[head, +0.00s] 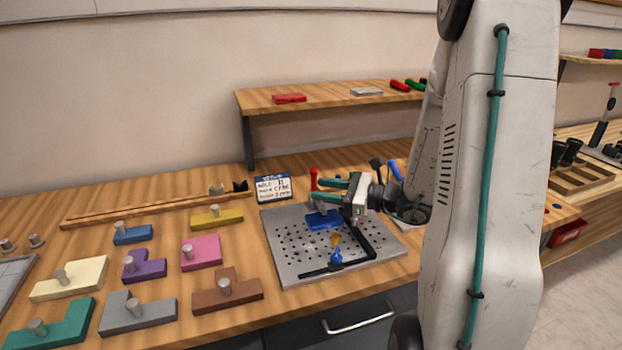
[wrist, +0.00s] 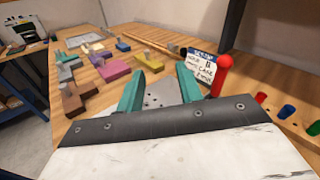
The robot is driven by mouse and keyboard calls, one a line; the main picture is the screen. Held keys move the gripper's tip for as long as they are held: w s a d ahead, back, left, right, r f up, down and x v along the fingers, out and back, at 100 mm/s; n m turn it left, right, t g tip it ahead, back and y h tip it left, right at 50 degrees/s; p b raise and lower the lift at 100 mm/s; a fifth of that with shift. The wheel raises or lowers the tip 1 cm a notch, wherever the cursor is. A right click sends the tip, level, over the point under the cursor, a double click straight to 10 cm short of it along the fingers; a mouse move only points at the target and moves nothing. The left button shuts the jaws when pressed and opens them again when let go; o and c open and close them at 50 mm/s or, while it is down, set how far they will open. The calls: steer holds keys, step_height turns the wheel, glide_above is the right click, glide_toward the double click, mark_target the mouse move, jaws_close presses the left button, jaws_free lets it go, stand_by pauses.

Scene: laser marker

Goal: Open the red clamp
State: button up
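The red clamp's handle (head: 314,178) stands upright at the back of the perforated metal plate (head: 285,240). In the wrist view the red handle (wrist: 221,80) rises just right of the right finger. The rest of the clamp is hidden behind my gripper. My gripper (head: 324,190) is above the back of the plate, its teal fingers pointing left in the head view. In the wrist view my gripper (wrist: 160,84) has its fingers apart with nothing between them. The handle is outside the fingers; I cannot tell whether it touches one.
A blue block (head: 325,219) lies on the plate, with a black L-shaped fence (head: 358,240) and an orange-and-blue clamp (head: 336,250). A small sign (head: 272,188) stands behind the plate. Several coloured blocks with knobs, including a pink one (head: 202,252), cover the table's left. A raised shelf (head: 330,103) runs behind.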

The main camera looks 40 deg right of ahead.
mark_target(314, 178)
steer(key=d+f+m+t+h, duration=0.1)
steer(key=d, duration=0.1)
steer(key=d+f+m+t+h, duration=0.1)
steer(key=d+m, duration=0.1)
steer(key=d, duration=0.1)
steer(key=d+f+m+h, duration=0.1)
steer(key=d+m+h, duration=0.1)
steer(key=shift+d+f+t, duration=0.35)
steer(key=shift+t, duration=0.05)
steer(key=shift+w+d+f, duration=0.1)
steer(key=shift+w+d, duration=0.05)
steer(key=x, duration=1.1)
steer(key=shift+w+d, duration=0.1)
steer(key=shift+w, duration=0.3)
jaws_close()
